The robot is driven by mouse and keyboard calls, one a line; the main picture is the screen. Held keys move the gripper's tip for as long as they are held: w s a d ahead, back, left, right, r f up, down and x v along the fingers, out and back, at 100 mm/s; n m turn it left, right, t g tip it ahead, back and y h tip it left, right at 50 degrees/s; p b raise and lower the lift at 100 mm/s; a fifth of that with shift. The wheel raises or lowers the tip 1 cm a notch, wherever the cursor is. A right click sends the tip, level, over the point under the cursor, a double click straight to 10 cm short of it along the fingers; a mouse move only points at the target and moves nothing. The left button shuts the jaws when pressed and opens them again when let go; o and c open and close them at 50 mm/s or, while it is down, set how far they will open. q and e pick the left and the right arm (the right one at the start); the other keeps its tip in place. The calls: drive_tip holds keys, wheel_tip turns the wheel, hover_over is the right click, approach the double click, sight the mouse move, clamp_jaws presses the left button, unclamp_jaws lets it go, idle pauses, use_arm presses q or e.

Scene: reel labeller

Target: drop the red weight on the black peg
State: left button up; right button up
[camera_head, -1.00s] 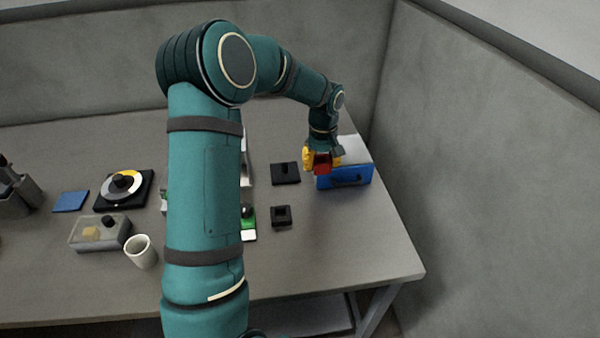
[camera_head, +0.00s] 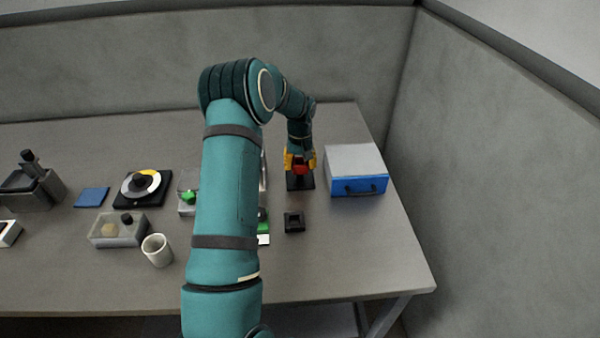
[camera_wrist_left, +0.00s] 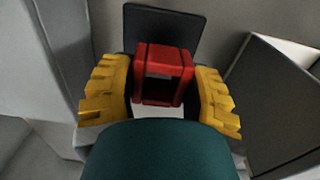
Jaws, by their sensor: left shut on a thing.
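The red weight (camera_head: 301,169) is a block with a square opening, seen clearly in the left wrist view (camera_wrist_left: 163,53). My left gripper (camera_head: 300,162) has yellow fingers and is shut on the weight; in the left wrist view the fingers (camera_wrist_left: 161,82) sit on either side of it. The weight is at the black peg's flat base (camera_head: 300,184), which shows behind it in the left wrist view (camera_wrist_left: 168,22). The peg itself is hidden by the weight and gripper, so I cannot tell whether the weight is around it. My right gripper is out of view.
A grey box with a blue front (camera_head: 358,185) stands close to the right of the gripper. A small black block (camera_head: 294,222) lies nearer the front. A white cup (camera_head: 157,250), clear box (camera_head: 103,236) and dial (camera_head: 143,188) are to the left. The front right tabletop is clear.

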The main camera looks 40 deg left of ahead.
sight(300, 172)
use_arm(q)
drive_tip(key=shift+f, duration=1.6)
drive_tip(key=shift+f, duration=0.1)
drive_tip(key=o, duration=1.3)
drive_tip(key=shift+r, duration=0.5)
wheel_tip(300, 172, up, 11)
drive_tip(key=shift+r+p, duration=0.15)
drive_tip(key=shift+p, duration=0.45)
